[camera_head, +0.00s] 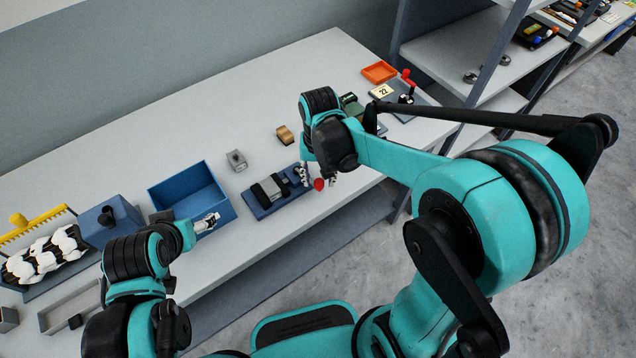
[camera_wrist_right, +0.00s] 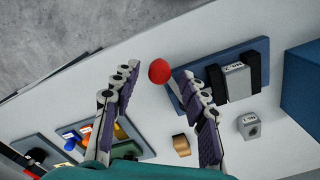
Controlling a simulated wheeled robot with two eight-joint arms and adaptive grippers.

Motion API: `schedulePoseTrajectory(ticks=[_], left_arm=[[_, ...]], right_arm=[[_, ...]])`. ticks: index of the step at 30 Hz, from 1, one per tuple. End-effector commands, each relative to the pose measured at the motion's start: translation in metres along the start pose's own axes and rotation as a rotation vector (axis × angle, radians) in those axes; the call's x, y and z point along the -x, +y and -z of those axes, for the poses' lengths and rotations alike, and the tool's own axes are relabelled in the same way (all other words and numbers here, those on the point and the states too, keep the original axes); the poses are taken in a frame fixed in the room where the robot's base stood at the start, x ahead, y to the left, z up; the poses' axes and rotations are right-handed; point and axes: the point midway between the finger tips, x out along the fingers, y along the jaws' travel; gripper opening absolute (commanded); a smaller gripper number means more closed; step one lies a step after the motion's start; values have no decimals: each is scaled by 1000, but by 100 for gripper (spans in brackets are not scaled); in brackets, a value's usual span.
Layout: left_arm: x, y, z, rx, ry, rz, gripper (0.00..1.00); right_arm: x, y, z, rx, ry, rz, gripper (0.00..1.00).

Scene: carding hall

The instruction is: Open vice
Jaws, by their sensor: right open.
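The vice has a blue base (camera_head: 290,200) with black jaws around a grey block (camera_head: 269,188), near the table's front edge. Its red knob (camera_head: 319,184) is at the right end. In the right wrist view the vice's grey block (camera_wrist_right: 236,80) carries a label, and the red knob (camera_wrist_right: 159,71) appears between my fingertips. My right gripper (camera_wrist_right: 158,76) is open and empty, with one finger on each side of the knob in that view; I cannot tell if either touches it. My left gripper (camera_head: 206,223) is by the blue bin, its opening unclear.
A blue bin (camera_head: 178,187) stands left of the vice. A loose grey block (camera_head: 237,160) and a brown piece (camera_head: 285,134) lie behind it. An orange tray (camera_head: 379,72) and a red-knobbed lever (camera_head: 407,82) are at the far right. The back middle of the table is clear.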

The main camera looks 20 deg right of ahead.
Motion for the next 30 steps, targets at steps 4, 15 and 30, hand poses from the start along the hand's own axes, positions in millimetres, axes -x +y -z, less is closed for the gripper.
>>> schedulePoseTrajectory(ticks=[4,15,30], left_arm=[[-6,0,-4,0,0,0,72],[-6,0,-4,0,0,0,72],[-6,0,-4,0,0,0,72]], right_arm=[[-18,0,0,0,1,0,44],[-22,0,0,0,1,0,39],[-22,2,2,21,1,0,0]])
